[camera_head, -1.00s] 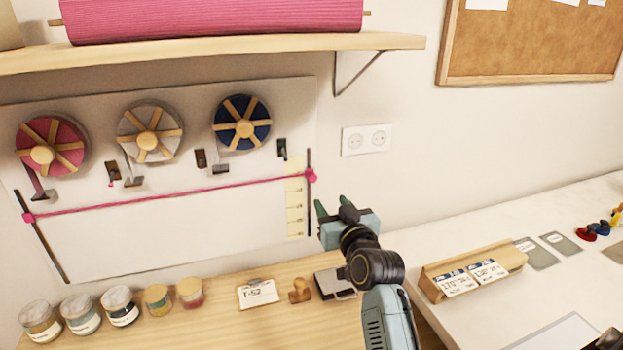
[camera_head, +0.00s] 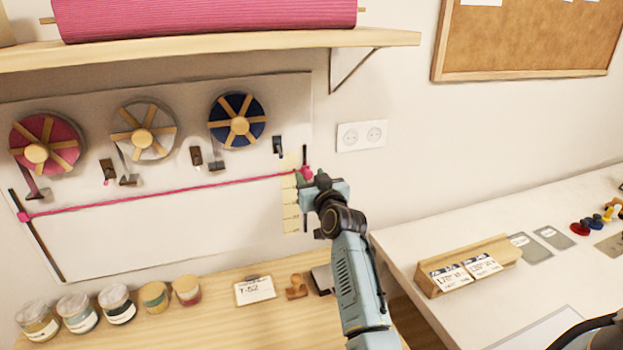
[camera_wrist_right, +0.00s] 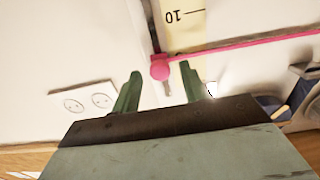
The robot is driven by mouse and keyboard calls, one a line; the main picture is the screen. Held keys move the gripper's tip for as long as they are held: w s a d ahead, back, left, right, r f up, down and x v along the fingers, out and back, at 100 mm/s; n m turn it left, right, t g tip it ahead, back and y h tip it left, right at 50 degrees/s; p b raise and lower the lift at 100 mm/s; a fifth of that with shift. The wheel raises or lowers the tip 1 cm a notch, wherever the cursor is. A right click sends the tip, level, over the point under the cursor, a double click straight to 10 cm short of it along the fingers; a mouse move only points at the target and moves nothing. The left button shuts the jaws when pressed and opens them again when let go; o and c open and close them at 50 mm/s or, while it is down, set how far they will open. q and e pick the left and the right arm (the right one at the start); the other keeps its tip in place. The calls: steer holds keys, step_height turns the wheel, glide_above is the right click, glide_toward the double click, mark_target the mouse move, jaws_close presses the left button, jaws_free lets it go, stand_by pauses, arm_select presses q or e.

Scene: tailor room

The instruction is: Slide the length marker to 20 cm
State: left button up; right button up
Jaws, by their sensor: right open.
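The length marker is a pink line (camera_head: 150,195) stretched across the white wall board, with a pink knob at each end. The right knob (camera_head: 306,173) sits on a dark vertical slot beside a yellow scale strip (camera_head: 290,210). My right gripper (camera_head: 311,182) is open at the right knob. In the right wrist view the knob (camera_wrist_right: 160,67) lies just beyond and between the green fingertips (camera_wrist_right: 158,75); I cannot tell whether they touch it. The scale (camera_wrist_right: 185,18) shows a 10 there, upside down. The left knob (camera_head: 24,216) is on the left slot. My left gripper is not in view.
Three ribbon spools (camera_head: 143,130) hang above the line. A shelf (camera_head: 210,47) with a pink roll is higher up. Several jars (camera_head: 116,304), a T-52 card (camera_head: 254,290) and a wooden stamp (camera_head: 297,286) stand on the table below. A card holder (camera_head: 465,267) is to the right.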

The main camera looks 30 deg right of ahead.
jaws_close()
step_height(320, 180, down, 15)
steer(key=b, duration=0.8)
steer(key=shift+b, duration=0.4)
steer(key=shift+r, duration=0.1)
jaws_free()
